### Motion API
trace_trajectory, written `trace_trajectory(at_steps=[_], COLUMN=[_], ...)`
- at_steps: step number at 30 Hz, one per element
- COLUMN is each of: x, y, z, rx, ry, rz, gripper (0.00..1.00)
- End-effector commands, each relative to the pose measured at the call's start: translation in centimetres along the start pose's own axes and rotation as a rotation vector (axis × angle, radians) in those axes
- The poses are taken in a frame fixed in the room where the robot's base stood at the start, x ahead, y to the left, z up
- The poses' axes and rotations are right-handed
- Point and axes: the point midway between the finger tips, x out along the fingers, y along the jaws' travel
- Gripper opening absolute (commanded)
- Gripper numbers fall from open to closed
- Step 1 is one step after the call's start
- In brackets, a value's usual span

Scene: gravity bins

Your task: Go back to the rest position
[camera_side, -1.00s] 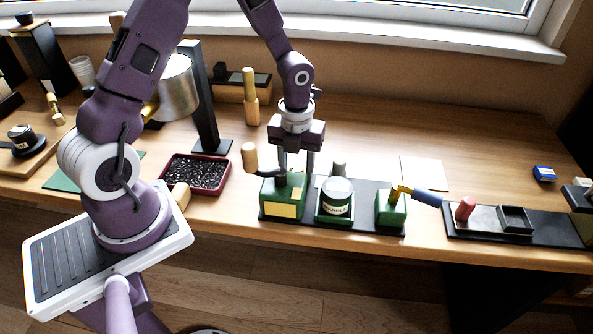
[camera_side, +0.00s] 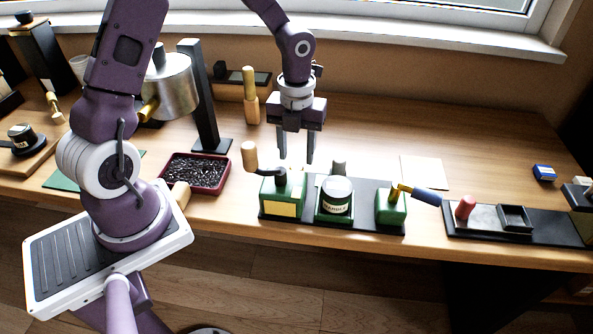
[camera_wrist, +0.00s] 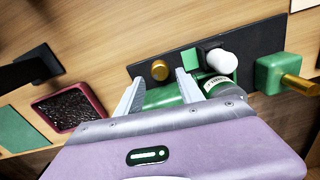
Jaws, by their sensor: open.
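My gripper (camera_side: 296,146) is open and empty in the side view. Its fingers point down above and behind the green box with the cream-knobbed crank (camera_side: 283,197). A gap shows between the fingertips and the box. In the wrist view my gripper's fingers (camera_wrist: 158,90) are spread apart, with green parts of the station showing between and beyond them. The green holder with a labelled jar (camera_side: 336,200) stands just right of the box; the jar's label also shows in the wrist view (camera_wrist: 215,84).
A green block with a blue-handled lever (camera_side: 391,210) stands right of the jar. A red tray of dark granules (camera_side: 196,173) lies left, by a black post (camera_side: 204,100) and a metal cylinder (camera_side: 175,88). A black tray with a red knob (camera_side: 480,221) is at right.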

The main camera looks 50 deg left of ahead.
Motion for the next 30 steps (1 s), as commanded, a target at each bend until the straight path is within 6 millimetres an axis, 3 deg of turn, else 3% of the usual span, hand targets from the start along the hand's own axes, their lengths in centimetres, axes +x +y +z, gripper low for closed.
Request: trace_trajectory(at_steps=[4,7,12,16,18,22,25,30], x=[-0.4,-3.8,-13.4,-18.1,-19.4,-20.3,-20.4,-20.5], y=[0.1,0.6,3.0,5.2,6.3,7.6,8.0,8.1], z=[-0.1,-0.8,-5.8,-11.4,-14.1,-17.6,-18.7,-18.9], rx=[-0.023,-0.230,-1.012,-1.637,-1.915,-2.260,-2.378,-2.408], ry=[-0.009,-0.072,-0.218,-0.172,-0.080,0.112,0.197,0.217], rz=[0.002,0.007,-0.127,-0.349,-0.456,-0.571,-0.597,-0.600], gripper=[0.45,0.45,0.45,0.45,0.45,0.45,0.45,0.45])
